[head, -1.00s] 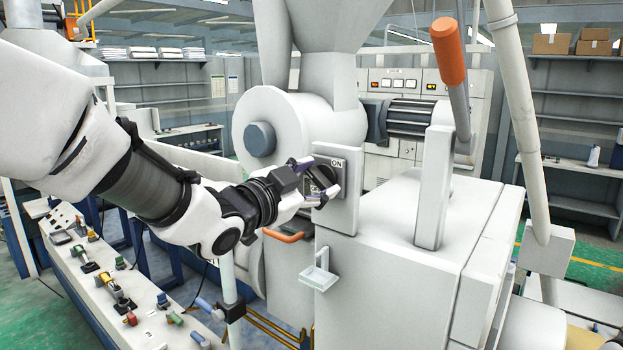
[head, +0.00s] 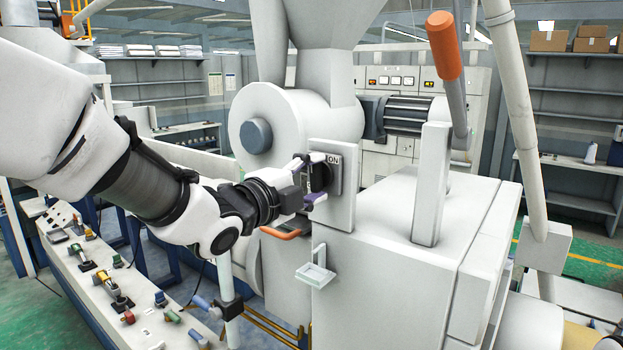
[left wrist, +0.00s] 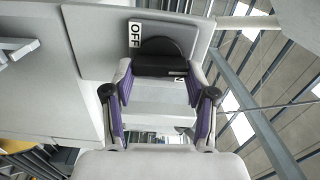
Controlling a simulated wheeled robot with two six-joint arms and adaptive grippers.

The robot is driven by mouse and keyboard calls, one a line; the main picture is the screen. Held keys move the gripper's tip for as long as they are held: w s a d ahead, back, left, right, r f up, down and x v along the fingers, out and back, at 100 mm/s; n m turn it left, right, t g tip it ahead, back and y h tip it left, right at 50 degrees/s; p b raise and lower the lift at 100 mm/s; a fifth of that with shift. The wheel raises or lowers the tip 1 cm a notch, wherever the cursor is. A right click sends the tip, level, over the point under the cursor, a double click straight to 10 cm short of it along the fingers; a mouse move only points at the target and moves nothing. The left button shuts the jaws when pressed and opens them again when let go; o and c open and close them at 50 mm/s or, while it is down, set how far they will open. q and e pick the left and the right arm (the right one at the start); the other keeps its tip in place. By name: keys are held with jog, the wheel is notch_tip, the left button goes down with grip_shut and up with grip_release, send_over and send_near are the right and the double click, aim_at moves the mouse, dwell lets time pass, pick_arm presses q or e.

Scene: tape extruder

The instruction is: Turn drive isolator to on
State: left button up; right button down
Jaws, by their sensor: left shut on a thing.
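The drive isolator is a black rotary knob (head: 321,178) on a grey plate on the white machine's upright panel (head: 345,208). An ON label (head: 334,160) shows at the plate's upper right in the head view. In the left wrist view the knob (left wrist: 160,48) is between my fingers, with an OFF label (left wrist: 135,35) at its upper left and a small white mark at the right of its bar. My left gripper (head: 309,181) is shut on the knob, purple-lined fingers on either side; it also shows in the wrist view (left wrist: 160,76). My right gripper is not in view.
An orange handle (head: 285,233) is just below my left gripper. A small white tray bracket (head: 315,272) sticks out lower down. A lever with an orange grip (head: 446,48) stands to the right. A control desk (head: 110,285) is at lower left.

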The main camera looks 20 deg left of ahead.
pick_arm(q)
jog(key=shift+w+r+m, duration=0.1)
jog(key=shift+r+m, duration=0.15)
jog(key=shift+m, duration=0.35)
jog(key=o, duration=1.2)
jog(key=shift+w, duration=0.15)
jog(key=shift+c, duration=0.2)
jog(key=shift+w+f, duration=0.2)
jog(key=shift+f, duration=0.1)
jog(key=shift+s, duration=0.25)
